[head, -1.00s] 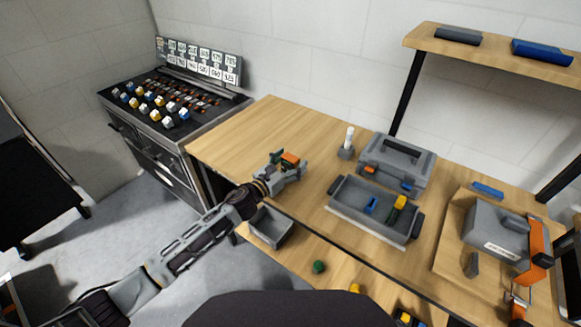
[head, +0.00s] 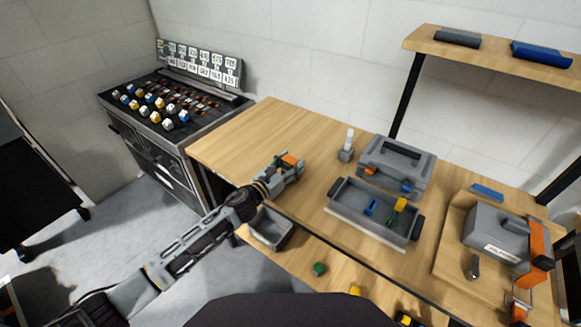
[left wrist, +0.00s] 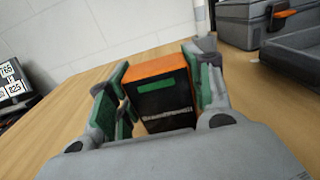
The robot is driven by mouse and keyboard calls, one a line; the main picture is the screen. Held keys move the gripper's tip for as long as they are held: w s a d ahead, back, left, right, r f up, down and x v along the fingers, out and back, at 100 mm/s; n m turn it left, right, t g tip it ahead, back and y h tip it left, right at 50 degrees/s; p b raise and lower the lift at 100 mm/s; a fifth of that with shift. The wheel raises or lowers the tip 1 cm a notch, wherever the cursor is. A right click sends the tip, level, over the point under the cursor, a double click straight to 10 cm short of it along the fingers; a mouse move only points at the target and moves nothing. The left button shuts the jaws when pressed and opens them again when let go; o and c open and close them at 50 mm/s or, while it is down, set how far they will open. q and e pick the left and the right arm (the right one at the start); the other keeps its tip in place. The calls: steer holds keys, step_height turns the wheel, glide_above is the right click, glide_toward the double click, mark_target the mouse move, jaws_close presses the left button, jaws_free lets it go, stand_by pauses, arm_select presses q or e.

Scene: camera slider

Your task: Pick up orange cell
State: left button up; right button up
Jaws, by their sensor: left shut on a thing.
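The orange cell (left wrist: 160,88) is a block with an orange top and a dark face bearing a green label. It sits between the green-padded fingers of my left gripper (left wrist: 158,100) in the left wrist view. In the head view the left gripper (head: 285,166) is over the left part of the wooden table, with the cell's orange top (head: 291,160) showing between its fingers. The gripper is shut on the cell. Whether the cell's underside touches the table is hidden. My right gripper is not in view.
A grey open tray (head: 378,229) holds a blue and a yellow block. A grey toolbox (head: 397,160) and a small white-topped object (head: 347,146) stand behind it. A grey bin (head: 270,229) is below the gripper. The table's back left is clear.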

arm_select(q)
steer(key=shift+r, duration=0.15)
steer(key=shift+r+p, duration=0.3)
steer(key=shift+r, duration=0.8)
step_height(320, 180, up, 6)
steer(key=shift+f+p, duration=0.1)
steer(key=shift+p, duration=0.65)
steer(key=shift+r, duration=0.9)
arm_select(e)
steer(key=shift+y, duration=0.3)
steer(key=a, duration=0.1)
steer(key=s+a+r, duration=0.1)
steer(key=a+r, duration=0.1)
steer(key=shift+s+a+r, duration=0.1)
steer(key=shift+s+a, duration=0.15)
